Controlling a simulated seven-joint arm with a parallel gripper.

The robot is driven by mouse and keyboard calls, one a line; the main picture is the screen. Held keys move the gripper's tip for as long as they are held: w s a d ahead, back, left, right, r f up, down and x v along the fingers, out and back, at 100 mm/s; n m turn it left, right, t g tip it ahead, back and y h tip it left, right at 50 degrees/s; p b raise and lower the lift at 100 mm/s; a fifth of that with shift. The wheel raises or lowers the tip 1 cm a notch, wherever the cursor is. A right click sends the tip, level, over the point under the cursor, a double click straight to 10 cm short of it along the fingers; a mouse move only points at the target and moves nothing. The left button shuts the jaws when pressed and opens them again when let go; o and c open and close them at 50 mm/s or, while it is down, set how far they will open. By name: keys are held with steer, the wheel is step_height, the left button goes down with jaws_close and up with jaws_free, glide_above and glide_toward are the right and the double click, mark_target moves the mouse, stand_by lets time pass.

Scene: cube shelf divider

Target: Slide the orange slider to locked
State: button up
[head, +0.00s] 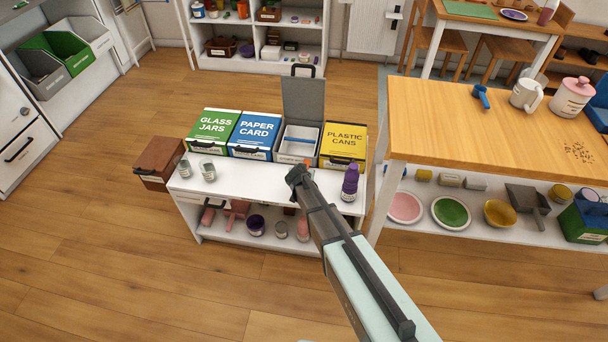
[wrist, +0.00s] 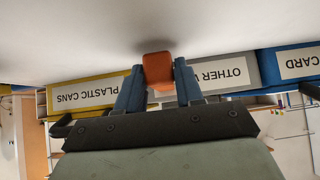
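The orange slider (wrist: 158,70) shows as a small orange block between my two fingertips in the wrist view. In the head view only a bit of orange (head: 307,162) shows at the front of the grey bin. My gripper (wrist: 159,76) has blue fingers that lie against both sides of the slider, with no clear gap. In the head view my gripper (head: 298,176) is at the front of the grey bin (head: 304,100), whose lid stands up. In the wrist view its label begins with OTHER (wrist: 222,78). The slider's track and its lock marks are hidden.
The green glass jars bin (head: 213,127) and blue paper card bin (head: 255,132) stand left of it, the yellow plastic cans bin (head: 344,140) right. A purple bottle (head: 350,184) and two small jars (head: 208,171) stand on the white shelf (head: 250,182). A wooden table (head: 470,125) is at right.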

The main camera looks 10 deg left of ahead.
jaws_close()
steer(key=shift+w, duration=1.35)
steer(key=shift+s, duration=0.1)
steer(key=shift+o, duration=2.2)
jaws_free()
steer(key=shift+r, duration=0.1)
steer(key=v, duration=1.3)
steer(key=shift+s+r, duration=0.2)
steer(key=shift+s, duration=0.1)
